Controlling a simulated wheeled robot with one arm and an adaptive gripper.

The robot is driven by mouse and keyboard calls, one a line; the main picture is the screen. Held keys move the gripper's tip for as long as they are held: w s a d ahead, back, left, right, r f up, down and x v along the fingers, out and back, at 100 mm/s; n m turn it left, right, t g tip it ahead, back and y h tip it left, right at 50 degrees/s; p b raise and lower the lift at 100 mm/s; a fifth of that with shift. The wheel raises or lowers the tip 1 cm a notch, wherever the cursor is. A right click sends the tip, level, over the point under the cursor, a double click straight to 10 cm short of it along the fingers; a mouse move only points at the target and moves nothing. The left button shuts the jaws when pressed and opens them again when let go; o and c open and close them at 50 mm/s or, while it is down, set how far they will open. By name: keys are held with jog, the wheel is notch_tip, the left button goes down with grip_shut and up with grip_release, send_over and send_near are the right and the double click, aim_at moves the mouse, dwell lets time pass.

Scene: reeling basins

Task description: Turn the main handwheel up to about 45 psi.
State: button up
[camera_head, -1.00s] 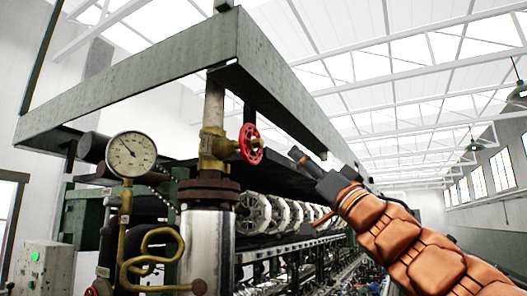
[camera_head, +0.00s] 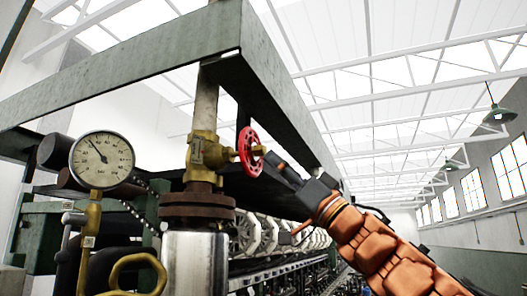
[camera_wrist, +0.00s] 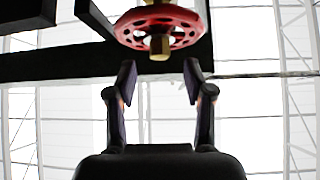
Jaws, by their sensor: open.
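The red handwheel (camera_head: 250,152) sits on the right side of a brass valve (camera_head: 206,152) on the vertical pipe. In the wrist view the handwheel (camera_wrist: 158,27) is at the top centre, with its brass hub nut facing me. My gripper (camera_head: 274,160) is just right of the wheel in the head view. In the wrist view my gripper (camera_wrist: 160,75) has its two fingers apart, with the hub nut between and just beyond their tips. No grip on the rim shows. The round pressure gauge (camera_head: 102,160) is at the left, its needle pointing up-left; its numbers are too small to read.
A grey-green steel beam frame (camera_head: 120,78) runs above the valve and back to the right. A flanged pipe (camera_head: 197,215) stands below the valve. A curled brass tube (camera_head: 137,272) is under the gauge. Reeling machinery (camera_head: 285,238) fills the space behind.

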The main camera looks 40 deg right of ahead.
aim_at(265, 153)
jog(key=shift+p+x, duration=0.6)
jog(key=shift+x, duration=1.65)
grip_shut()
jog(key=shift+d+n+y+p, duration=0.1)
jog(key=shift+n+y+p, duration=0.3)
jog(key=shift+n, duration=0.2)
jog(key=n+g+y, duration=0.2)
jog(key=n, duration=0.2)
jog(key=n+g+y+p, duration=0.1)
jog(key=n+g+y, duration=0.4)
jog(key=n+g, duration=0.1)
jog(key=n, duration=0.1)
jog(key=shift+w+d+n+y, duration=0.2)
jog(key=shift+n+y, duration=0.1)
jog(key=shift+y, duration=0.1)
jog(key=shift+n+g+y, duration=0.5)
jog(key=shift+n+g, duration=1.4)
jog(key=shift+n, duration=0.1)
